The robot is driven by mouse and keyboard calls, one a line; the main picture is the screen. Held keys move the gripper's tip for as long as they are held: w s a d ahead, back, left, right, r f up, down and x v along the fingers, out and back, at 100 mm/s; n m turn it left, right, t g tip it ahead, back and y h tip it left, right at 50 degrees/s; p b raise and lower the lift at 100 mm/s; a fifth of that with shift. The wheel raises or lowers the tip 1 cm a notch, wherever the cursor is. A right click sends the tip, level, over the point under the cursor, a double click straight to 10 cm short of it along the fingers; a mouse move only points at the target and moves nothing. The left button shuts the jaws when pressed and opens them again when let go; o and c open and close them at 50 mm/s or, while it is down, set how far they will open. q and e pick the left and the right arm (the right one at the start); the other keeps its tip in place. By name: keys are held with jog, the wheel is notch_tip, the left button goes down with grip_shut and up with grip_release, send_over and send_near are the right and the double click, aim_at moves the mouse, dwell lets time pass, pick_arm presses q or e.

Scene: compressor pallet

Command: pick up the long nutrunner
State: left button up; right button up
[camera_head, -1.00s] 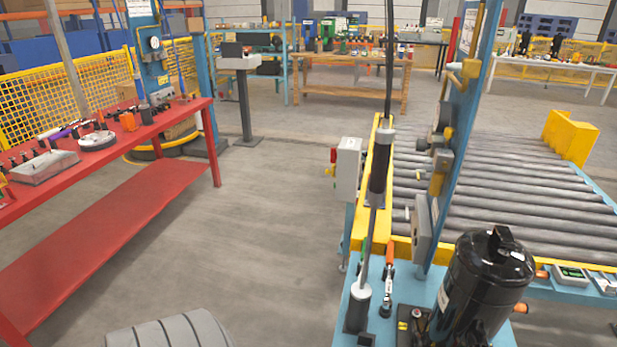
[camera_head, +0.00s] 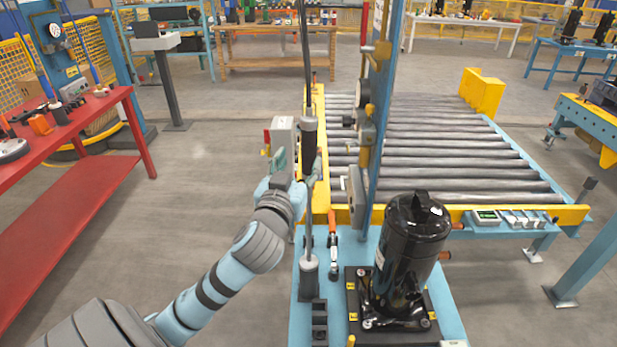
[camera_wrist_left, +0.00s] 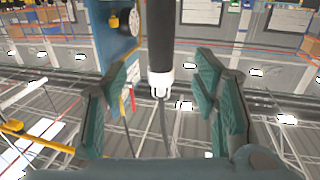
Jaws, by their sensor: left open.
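The long nutrunner (camera_head: 309,140) stands upright along the left side of the blue post. It has a dark grip, a thin shaft and a grey lower end by the blue bench, and a cable runs up from it. My left gripper (camera_head: 299,170) is beside its dark body, fingers apart. In the left wrist view the nutrunner (camera_wrist_left: 160,40) shows as a dark cylinder with a white end, between the open green fingers of the left gripper (camera_wrist_left: 162,98). Clear gaps show on both sides. My right gripper is in neither view.
A black compressor (camera_head: 409,250) stands on the blue bench, right of the nutrunner. The blue post (camera_head: 383,120) and a white control box (camera_head: 283,138) are close to the gripper. A roller conveyor (camera_head: 440,150) lies behind. A red table (camera_head: 85,185) is at left; open floor lies between.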

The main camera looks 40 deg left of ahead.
aim_at(307, 144)
pick_arm(q)
jog(key=x, duration=0.9)
jog(key=shift+w+a+r+p, duration=0.15)
jog(key=shift+w+a+p, duration=0.1)
jog(key=shift+p, duration=0.1)
jog(key=shift+w+a, duration=0.1)
jog(key=shift+w, duration=0.3)
jog(key=shift+s, duration=0.1)
grip_shut()
